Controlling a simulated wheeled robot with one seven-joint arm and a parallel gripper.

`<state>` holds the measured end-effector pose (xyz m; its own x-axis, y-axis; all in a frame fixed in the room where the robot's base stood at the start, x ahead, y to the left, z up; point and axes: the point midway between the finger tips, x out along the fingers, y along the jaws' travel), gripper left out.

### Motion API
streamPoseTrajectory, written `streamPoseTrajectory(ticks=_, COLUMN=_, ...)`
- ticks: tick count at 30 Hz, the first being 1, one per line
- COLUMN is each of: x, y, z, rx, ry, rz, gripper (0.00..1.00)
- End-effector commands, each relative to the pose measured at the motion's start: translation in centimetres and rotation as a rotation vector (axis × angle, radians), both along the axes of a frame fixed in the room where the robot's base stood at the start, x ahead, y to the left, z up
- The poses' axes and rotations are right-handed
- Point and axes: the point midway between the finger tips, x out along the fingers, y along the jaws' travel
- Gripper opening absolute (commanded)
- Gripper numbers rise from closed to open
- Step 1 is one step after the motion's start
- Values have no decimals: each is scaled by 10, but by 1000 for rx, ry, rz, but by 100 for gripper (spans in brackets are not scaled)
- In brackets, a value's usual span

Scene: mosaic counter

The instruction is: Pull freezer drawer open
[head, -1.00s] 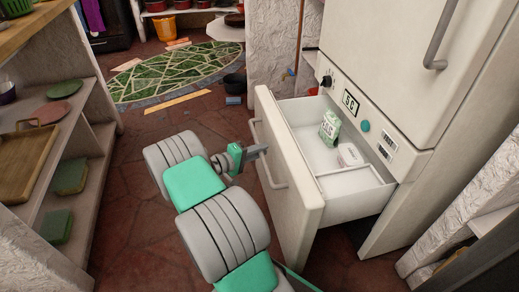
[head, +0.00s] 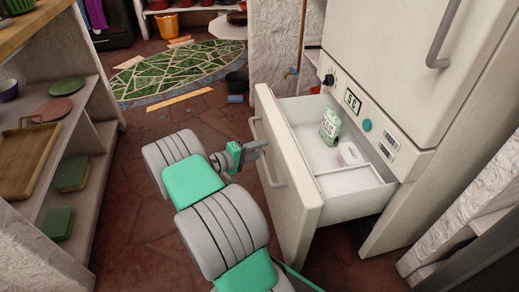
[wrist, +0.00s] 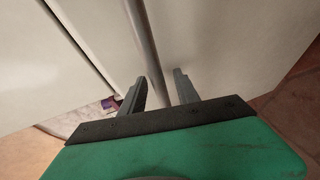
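The freezer drawer (head: 290,185) is the bottom drawer of a white fridge-freezer (head: 385,60). It stands pulled well out, showing its inside. A green-and-white carton (head: 330,127) and a small white box (head: 349,153) are in it. The drawer's bar handle (head: 266,158) is on its front; it also shows in the wrist view (wrist: 143,45).
Open shelves (head: 100,150) with plates, a tray and green boxes stand on the left.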

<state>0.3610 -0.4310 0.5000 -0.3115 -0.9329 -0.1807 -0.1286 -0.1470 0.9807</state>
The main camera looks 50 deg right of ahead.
Motion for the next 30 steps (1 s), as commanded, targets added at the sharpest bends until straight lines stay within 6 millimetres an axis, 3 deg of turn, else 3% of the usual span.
streamPoseTrajectory(ticks=5, x=4, y=9, z=4, rx=0, ry=2, rz=2, gripper=38)
streamPoseTrajectory(ticks=11, x=18, y=52, z=21, rx=0, ry=6, rz=7, gripper=38)
streamPoseTrajectory(ticks=15, x=22, y=62, z=20, rx=1, ry=5, rz=2, gripper=38)
streamPoseTrajectory(ticks=30, x=25, y=73, z=14, rx=1, ry=-1, rz=0, gripper=38)
